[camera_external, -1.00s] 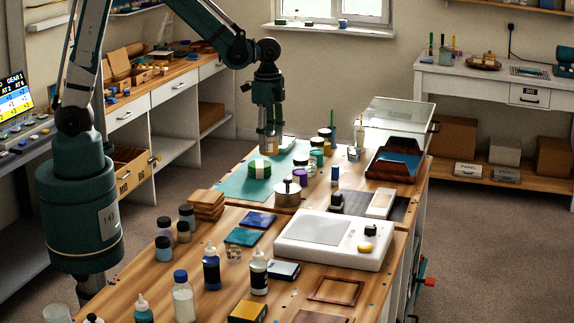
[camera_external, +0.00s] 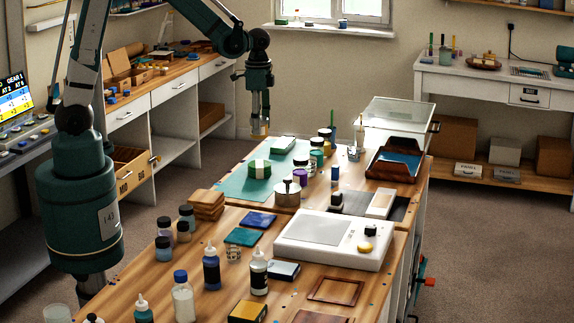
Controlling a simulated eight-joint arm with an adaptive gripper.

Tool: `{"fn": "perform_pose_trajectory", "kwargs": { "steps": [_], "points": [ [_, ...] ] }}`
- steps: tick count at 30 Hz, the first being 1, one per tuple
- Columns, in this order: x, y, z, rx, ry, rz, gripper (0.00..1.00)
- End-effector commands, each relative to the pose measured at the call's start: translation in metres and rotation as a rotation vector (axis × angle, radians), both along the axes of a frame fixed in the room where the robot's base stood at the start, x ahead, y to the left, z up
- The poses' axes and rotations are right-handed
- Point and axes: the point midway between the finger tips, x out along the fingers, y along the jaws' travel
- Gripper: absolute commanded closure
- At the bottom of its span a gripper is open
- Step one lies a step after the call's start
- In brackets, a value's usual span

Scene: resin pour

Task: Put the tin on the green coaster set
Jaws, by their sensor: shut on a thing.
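My gripper (camera_external: 260,133) is above the far left part of the bench, pointing down. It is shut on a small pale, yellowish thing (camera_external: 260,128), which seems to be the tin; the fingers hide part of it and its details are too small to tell. The green coaster set (camera_external: 259,169) is a low, round green stack with a pale band. It lies on the teal mat, below my gripper in the picture and apart from it. The top of the set looks bare.
Several jars (camera_external: 317,158) stand to the right. Wooden coasters (camera_external: 207,202) are stacked at the left edge.

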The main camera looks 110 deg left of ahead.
Motion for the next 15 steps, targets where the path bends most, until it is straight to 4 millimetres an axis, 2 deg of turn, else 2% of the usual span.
{"fn": "perform_pose_trajectory", "kwargs": {
  "steps": [8, 15],
  "points": [
    [0.000, 0.000, -0.001, 0.000, 0.000, -0.001, 0.77],
    [0.000, 0.000, -0.019, 0.000, 0.000, -0.001, 0.77]
  ]
}}
